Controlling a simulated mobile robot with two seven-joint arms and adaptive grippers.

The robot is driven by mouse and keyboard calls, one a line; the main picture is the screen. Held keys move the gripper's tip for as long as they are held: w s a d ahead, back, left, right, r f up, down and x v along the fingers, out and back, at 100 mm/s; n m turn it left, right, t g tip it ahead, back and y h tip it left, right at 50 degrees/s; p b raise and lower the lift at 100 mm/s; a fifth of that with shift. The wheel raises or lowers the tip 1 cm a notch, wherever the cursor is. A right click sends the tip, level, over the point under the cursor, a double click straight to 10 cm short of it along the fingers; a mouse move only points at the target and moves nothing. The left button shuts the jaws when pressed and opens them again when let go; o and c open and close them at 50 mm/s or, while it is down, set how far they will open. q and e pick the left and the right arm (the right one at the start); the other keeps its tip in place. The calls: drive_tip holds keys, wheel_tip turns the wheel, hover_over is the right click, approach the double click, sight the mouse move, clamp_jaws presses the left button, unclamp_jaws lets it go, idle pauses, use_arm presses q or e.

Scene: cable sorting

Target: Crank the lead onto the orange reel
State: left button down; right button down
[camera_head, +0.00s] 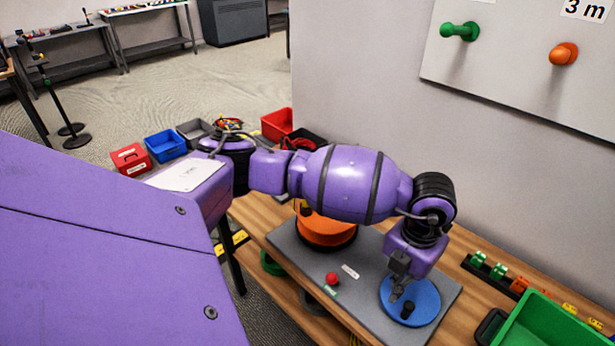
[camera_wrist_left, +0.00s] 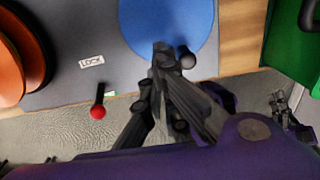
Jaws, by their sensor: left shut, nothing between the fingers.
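The orange reel (camera_head: 326,230) sits on the grey base plate (camera_head: 291,252), partly hidden behind my left arm. It also shows at the left edge of the left wrist view (camera_wrist_left: 12,70). A blue disc (camera_head: 424,297) with a dark crank knob (camera_head: 408,310) is at the right of the plate. My left gripper (camera_head: 396,296) is shut and empty, over the blue disc and beside the knob. In the left wrist view the fingertips (camera_wrist_left: 163,50) are just left of the knob (camera_wrist_left: 187,60); whether they touch cannot be told. A red-knobbed lever (camera_head: 332,279) stands by a LOCK label (camera_head: 350,271).
A green bin (camera_head: 555,330) stands right of the plate on the wooden bench. Green and orange connectors (camera_head: 498,270) line up behind it. A wall panel (camera_head: 505,50) with green and orange pegs rises behind. Several coloured bins (camera_head: 166,146) lie beyond my arm.

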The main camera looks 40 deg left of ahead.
sight(391, 305)
use_arm(q)
drive_tip(key=shift+f, duration=0.1)
use_arm(e)
drive_tip(key=shift+r, duration=0.1)
